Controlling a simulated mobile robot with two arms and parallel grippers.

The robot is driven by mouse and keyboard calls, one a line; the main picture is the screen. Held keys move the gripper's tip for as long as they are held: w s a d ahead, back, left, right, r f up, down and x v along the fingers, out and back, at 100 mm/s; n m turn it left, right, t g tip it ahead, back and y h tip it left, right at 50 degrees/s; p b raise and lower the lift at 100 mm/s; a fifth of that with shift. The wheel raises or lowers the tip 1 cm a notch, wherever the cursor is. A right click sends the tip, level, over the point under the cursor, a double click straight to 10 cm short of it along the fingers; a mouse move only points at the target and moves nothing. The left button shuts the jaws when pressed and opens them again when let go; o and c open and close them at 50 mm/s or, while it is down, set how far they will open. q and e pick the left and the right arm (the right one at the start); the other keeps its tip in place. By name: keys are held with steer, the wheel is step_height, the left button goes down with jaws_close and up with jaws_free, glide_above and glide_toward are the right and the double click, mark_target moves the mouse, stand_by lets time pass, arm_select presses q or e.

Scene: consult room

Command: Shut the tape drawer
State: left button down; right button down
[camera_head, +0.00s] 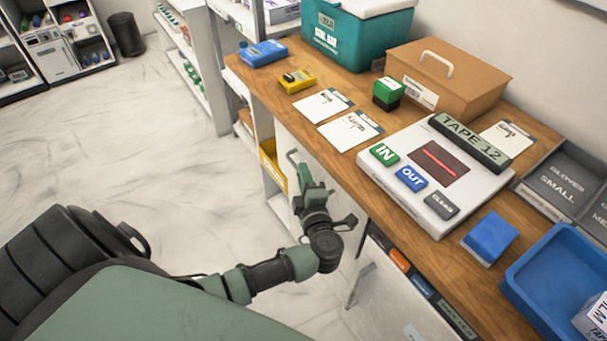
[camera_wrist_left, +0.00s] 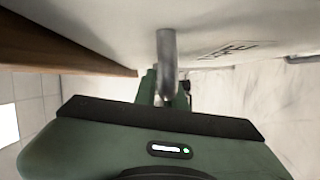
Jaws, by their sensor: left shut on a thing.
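My left gripper (camera_head: 308,178) is at the front of the counter, just below the wooden top's edge. It is shut on a grey bar handle, which shows best in the left wrist view (camera_wrist_left: 167,58). The handle stands out from a pale front panel (camera_wrist_left: 110,25), which bears a dark-lettered label (camera_wrist_left: 228,49) too skewed to read surely. In the head view the gripper hides much of this front. I cannot tell how far the drawer stands out. My right gripper is not in view.
A yellow bin edge (camera_head: 272,166) shows under the counter left of my gripper. On the wooden top (camera_head: 308,147) are a white panel device (camera_head: 428,218) with IN and OUT buttons, cards, a brown box (camera_head: 447,75) and a blue tray (camera_head: 535,285). The floor (camera_head: 170,170) to the left is clear.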

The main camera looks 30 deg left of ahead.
mark_target(315, 170)
arm_select(q)
steer(key=shift+d+f, duration=0.1)
stand_by(0.4)
steer(key=w, duration=0.1)
steer(key=w+d, duration=0.1)
steer(key=w, duration=0.1)
steer(key=shift+w+d+b, duration=0.15)
steer(key=shift+d+b, duration=0.05)
steer(key=shift+b, duration=0.2)
steer(key=c, duration=1.5)
jaws_free()
